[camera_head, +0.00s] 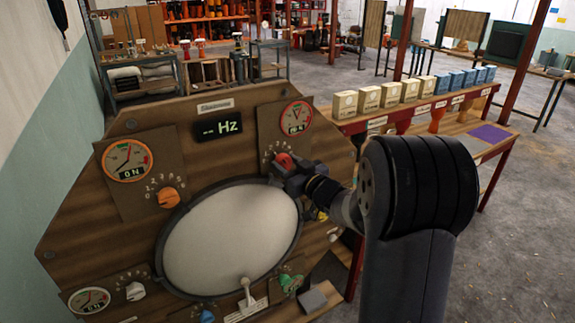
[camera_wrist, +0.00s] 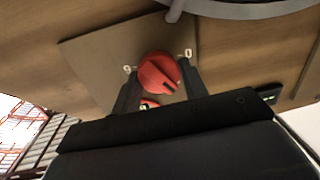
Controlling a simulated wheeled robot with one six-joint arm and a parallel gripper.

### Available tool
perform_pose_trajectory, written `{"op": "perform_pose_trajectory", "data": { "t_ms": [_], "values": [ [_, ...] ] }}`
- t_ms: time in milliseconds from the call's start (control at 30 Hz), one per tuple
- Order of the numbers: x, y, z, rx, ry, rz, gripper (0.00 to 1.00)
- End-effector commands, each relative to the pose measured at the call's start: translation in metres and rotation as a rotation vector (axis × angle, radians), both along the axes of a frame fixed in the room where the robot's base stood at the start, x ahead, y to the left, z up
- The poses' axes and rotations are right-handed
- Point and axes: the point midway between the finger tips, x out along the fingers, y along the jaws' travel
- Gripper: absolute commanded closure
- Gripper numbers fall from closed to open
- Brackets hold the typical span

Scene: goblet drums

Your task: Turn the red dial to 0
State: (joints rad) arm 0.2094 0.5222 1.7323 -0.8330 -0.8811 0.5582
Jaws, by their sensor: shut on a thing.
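The red dial (camera_head: 283,160) sits on a brown plate at the upper right of the wooden drum panel. In the wrist view the red dial (camera_wrist: 158,71) is round, with a dark mark on its lower right part. A 0 is printed to its upper right, and a digit that looks like 6 or 9 to its left. My gripper (camera_head: 291,174) reaches in from the right, with a finger on each side of the dial. In the wrist view my gripper (camera_wrist: 159,80) is shut on it. Part of the dial's scale is hidden behind my gripper.
An orange dial (camera_head: 168,197), a white dial (camera_head: 135,291) and a green dial (camera_head: 290,282) are on the same panel. The round drum head (camera_head: 230,240) with a white lever (camera_head: 246,293) is below. A bench with several boxes (camera_head: 408,90) stands at right.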

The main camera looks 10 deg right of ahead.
Motion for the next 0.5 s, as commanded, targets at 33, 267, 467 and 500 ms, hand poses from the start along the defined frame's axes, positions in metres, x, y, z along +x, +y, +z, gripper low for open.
{"op": "perform_pose_trajectory", "data": {
  "t_ms": [33,267,467,500],
  "values": [
    [0.0000,-0.0002,0.0000,0.000,0.000,-0.001,0.76],
    [-0.0001,-0.0003,-0.0005,-0.009,-0.003,-0.001,0.81],
    [-0.0001,-0.0001,-0.0024,-0.066,-0.021,0.000,0.81],
    [-0.0001,0.0000,-0.0028,-0.085,-0.028,0.000,0.81]
  ]
}}
